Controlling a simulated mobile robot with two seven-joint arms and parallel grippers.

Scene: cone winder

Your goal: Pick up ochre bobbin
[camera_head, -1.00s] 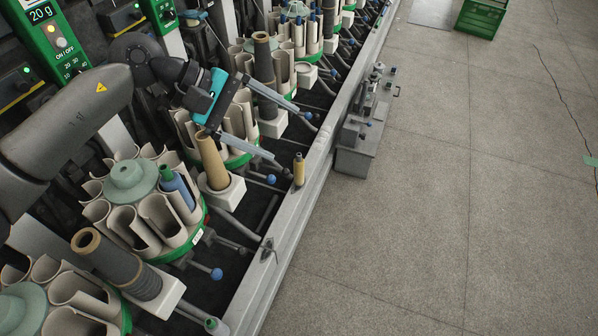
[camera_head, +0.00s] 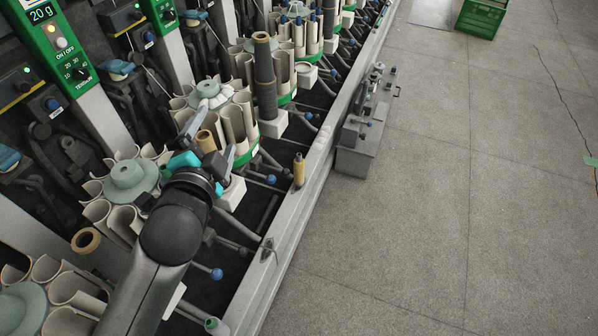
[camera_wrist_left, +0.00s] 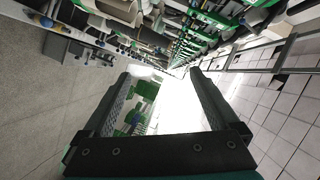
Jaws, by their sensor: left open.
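The ochre bobbin (camera_head: 299,170) stands upright on the machine's pale front ledge, right of my left gripper in the head view. It has a dark tip. My left gripper (camera_head: 210,134) is open, with its fingers directed up the picture, over the row of bobbin holders. It is apart from the ochre bobbin. In the left wrist view, the two fingers (camera_wrist_left: 162,76) are spread with nothing held between them. My right gripper is not in view.
A tan cone (camera_head: 206,141) shows by my left fingers. A tall dark cone (camera_head: 264,80) stands beyond. Round holders (camera_head: 240,130) line the machine. A grey metal box (camera_head: 357,158) adjoins the ledge. The floor (camera_head: 420,230) to the right is open. A green crate (camera_head: 480,18) stands far back.

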